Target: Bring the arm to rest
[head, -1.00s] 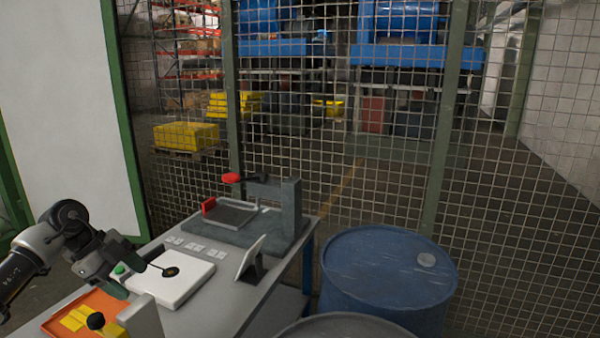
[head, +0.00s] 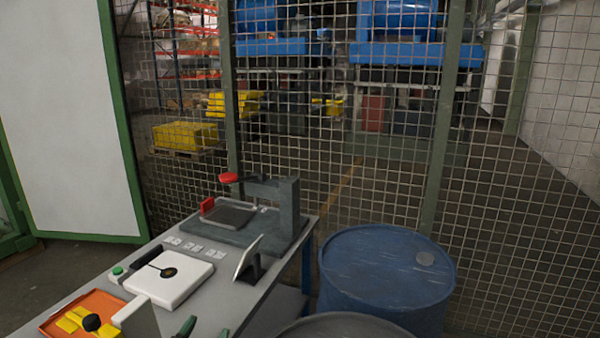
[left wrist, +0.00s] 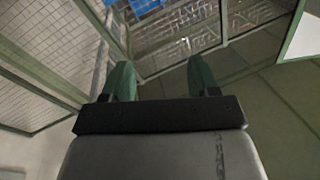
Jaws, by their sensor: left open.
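My left gripper (head: 205,330) shows only as two green fingertips at the bottom edge of the head view, over the front part of the grey bench (head: 232,297). The rest of the arm is out of that view. In the left wrist view the two green fingers of the gripper (left wrist: 162,80) stand wide apart with nothing between them. The gap shows only the floor and the mesh fence, with no bench object close by. My right gripper is in neither view.
On the bench are an orange tray (head: 48,327) with yellow pieces, a white square plate (head: 168,289), a tilted tablet (head: 248,255) and a dark clamp fixture (head: 288,215) with red parts. A blue drum (head: 385,275) stands to the right. A mesh fence (head: 340,150) closes the back.

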